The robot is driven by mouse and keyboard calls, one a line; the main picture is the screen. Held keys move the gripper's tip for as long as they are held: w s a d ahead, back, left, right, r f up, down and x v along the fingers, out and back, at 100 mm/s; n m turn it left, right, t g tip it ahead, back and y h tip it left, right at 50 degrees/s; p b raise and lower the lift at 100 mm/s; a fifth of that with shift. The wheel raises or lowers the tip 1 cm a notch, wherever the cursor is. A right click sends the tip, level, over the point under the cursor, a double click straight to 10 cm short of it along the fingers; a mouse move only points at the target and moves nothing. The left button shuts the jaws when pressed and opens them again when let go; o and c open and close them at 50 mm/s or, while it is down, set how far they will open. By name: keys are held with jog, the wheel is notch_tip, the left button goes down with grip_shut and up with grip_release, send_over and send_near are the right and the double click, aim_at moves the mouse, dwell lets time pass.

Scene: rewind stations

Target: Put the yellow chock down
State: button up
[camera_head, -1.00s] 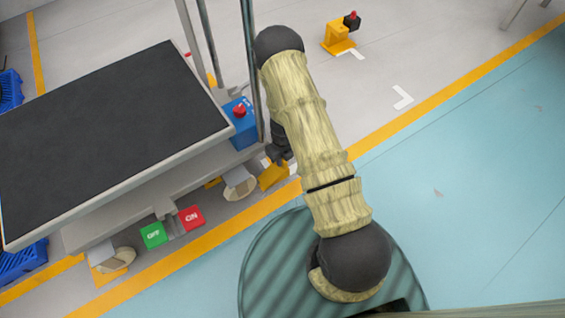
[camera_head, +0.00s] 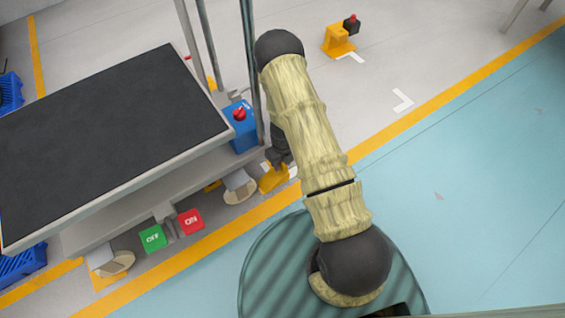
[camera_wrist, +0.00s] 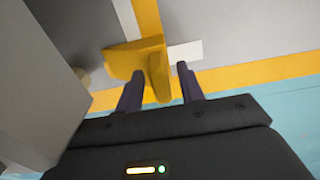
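The yellow chock (camera_head: 272,180) is on the floor beside the lift table's near right caster, with its lower part partly hidden from me in the head view. In the wrist view the chock (camera_wrist: 125,62) lies just beyond my fingertips, and its upright plate stands between them. My gripper (camera_wrist: 159,78) is open around that plate, with a gap showing on each side. In the head view my gripper (camera_head: 279,160) points down just above the chock, partly hidden by my arm.
A lift table (camera_head: 100,130) with a dark top stands at left, its caster (camera_head: 238,188) close to the chock. A blue box with a red button (camera_head: 240,125) and ON and OFF pedals (camera_head: 190,221) are near. Open floor lies right. A yellow stand (camera_head: 338,40) is farther back.

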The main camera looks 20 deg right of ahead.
notch_tip(320, 180, up, 12)
jog(key=p, duration=0.7)
jog(key=shift+f, duration=0.15)
dwell(0.5)
